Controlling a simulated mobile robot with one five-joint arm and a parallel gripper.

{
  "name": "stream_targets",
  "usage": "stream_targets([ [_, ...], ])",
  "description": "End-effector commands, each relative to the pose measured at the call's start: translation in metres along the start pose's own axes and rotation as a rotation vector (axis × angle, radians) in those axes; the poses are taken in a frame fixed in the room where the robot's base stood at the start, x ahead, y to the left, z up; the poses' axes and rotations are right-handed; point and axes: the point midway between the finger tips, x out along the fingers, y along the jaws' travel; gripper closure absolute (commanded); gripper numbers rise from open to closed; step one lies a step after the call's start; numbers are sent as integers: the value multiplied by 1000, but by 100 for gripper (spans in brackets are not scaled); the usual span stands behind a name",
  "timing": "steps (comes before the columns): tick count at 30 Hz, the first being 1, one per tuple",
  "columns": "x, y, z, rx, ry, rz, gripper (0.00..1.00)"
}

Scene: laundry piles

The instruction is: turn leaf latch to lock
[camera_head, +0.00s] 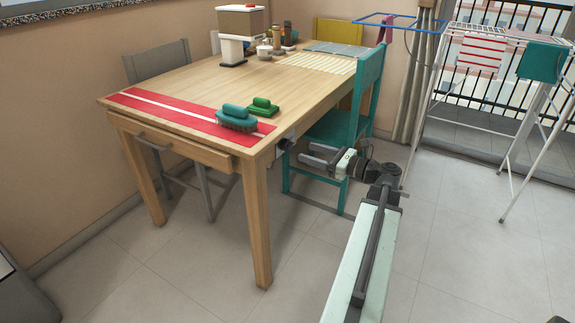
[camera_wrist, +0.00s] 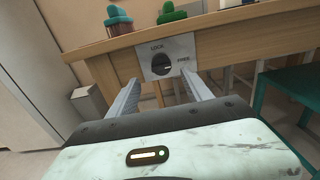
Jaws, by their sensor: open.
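The leaf latch is a dark round knob (camera_wrist: 161,65) on a pale plate (camera_wrist: 178,45) fixed to the wooden table's edge. The plate reads LOCK above the knob and FREE to its right. The knob's grip bar looks nearly level, tilted up slightly toward FREE. In the head view the latch (camera_head: 287,141) is small, on the table's side near the front corner. My gripper (camera_wrist: 160,80) is open and empty, its two fingers pointing at the plate, one on each side of the knob in the picture. It also shows in the head view (camera_head: 308,154), apart from the table edge.
The table (camera_head: 180,88) carries a red runner (camera_head: 170,112), a teal brush (camera_head: 237,118) and a green brush (camera_head: 263,106) near the latch. A teal chair (camera_head: 366,85) stands close beside my gripper. The floor in front (camera_head: 200,265) is clear.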

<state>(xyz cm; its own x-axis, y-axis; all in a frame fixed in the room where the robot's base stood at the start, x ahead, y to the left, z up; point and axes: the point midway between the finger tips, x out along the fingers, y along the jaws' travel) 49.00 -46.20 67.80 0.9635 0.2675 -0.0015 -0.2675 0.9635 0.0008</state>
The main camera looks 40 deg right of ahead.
Motion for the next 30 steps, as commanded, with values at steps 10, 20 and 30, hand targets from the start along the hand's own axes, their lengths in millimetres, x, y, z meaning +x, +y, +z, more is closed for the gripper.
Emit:
stream_targets([
  [10,21,-6,3,0,-3,-13,42],
  [20,64,-10,2,0,-2,-21,42],
  [30,65,-10,2,-1,-2,-23,61],
])
